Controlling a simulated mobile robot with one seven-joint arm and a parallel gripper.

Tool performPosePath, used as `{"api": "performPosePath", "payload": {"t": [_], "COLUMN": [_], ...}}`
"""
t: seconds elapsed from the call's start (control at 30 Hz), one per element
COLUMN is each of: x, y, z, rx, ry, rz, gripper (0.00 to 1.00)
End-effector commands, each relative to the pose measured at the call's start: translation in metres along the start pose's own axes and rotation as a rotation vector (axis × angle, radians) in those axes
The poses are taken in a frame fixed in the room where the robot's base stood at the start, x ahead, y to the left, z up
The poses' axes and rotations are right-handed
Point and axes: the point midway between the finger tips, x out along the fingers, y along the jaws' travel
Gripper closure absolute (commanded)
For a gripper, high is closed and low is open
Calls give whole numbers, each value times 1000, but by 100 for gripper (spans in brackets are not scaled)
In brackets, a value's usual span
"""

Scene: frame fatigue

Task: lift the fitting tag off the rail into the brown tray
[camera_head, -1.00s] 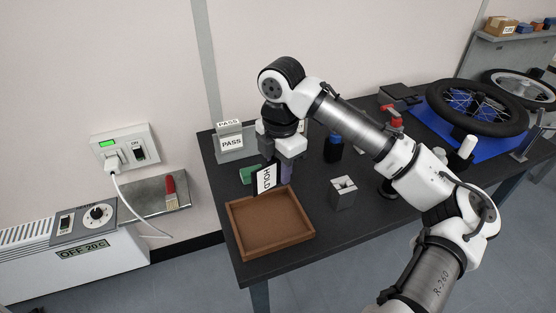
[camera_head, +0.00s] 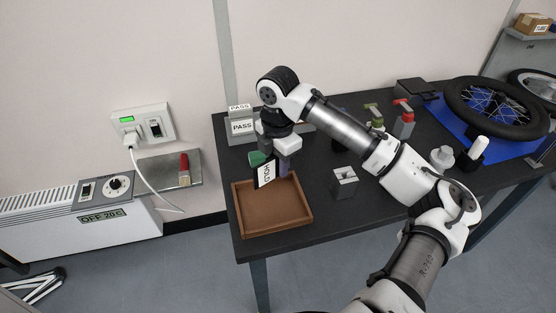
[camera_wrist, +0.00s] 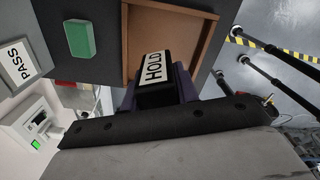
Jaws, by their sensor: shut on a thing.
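My gripper (camera_head: 276,174) is shut on a dark-edged white tag reading HOLD (camera_head: 265,171). The tag is tilted, above the back edge of the brown tray (camera_head: 241,208). In the wrist view, the HOLD tag (camera_wrist: 153,67) sits between the fingers, with the tray (camera_wrist: 128,45) beyond it. The tray's visible floor is empty. Two white PASS labels (camera_head: 241,126) show on a grey holder behind and left of the gripper. The rail is not clearly visible behind my arm.
A green block (camera_head: 257,158) lies behind the tray. A grey slotted block (camera_head: 344,182) stands right of it. Red-topped and green-topped items (camera_head: 404,118), white cylindrical items (camera_head: 475,149) and a wheel on a blue mat (camera_head: 490,108) are farther right. The front table strip is clear.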

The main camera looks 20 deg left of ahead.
Motion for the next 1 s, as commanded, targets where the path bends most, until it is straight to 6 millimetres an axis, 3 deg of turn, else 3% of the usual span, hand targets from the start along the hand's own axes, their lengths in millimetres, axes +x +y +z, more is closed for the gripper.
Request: {"api": "performPosePath", "payload": {"t": [0.23, 1.0], "x": [-2, 88], "y": [0, 0], "z": [-1, 0], "rx": [0, 0], "ry": [3, 1], "rz": [2, 0], "gripper": [95, 95]}}
